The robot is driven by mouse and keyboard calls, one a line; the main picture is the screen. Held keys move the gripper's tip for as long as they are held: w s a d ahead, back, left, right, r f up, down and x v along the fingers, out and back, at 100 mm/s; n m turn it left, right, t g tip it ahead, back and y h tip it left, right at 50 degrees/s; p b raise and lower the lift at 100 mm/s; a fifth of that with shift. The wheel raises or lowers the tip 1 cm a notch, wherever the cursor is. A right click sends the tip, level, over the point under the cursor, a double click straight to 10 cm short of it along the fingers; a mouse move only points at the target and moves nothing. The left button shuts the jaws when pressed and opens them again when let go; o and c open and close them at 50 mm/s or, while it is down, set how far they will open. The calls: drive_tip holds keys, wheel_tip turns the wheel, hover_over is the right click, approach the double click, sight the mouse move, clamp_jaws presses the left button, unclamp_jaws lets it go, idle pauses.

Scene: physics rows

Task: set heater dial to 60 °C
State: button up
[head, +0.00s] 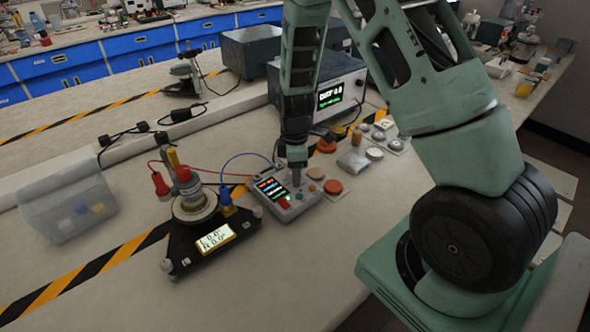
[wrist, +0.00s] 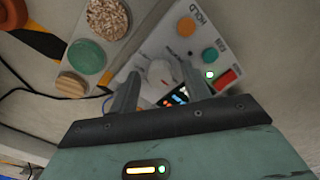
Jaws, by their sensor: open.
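A small grey control box (head: 290,212) with a lit screen (head: 271,188) and coloured buttons sits on the bench. In the wrist view its panel (wrist: 145,48) carries a pale round dial (wrist: 160,73). My gripper (head: 296,176) points down over this box. In the wrist view my gripper (wrist: 158,80) is open, with one finger on each side of the dial. I cannot tell whether the fingers touch it. The dial's scale and the temperature on the screen are not readable. In the head view the gripper hides the dial.
A black three-footed instrument (head: 205,235) with a display stands left of the box, wired nearby. A large grey unit (head: 350,85) with a lit screen is behind. Discs on a pad (wrist: 87,53) lie close by. A clear bin (head: 65,205) is far left. Bare bench lies in front.

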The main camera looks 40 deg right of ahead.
drive_tip(key=shift+c, duration=0.3)
drive_tip(key=c, duration=0.9)
drive_tip(key=shift+c, duration=0.2)
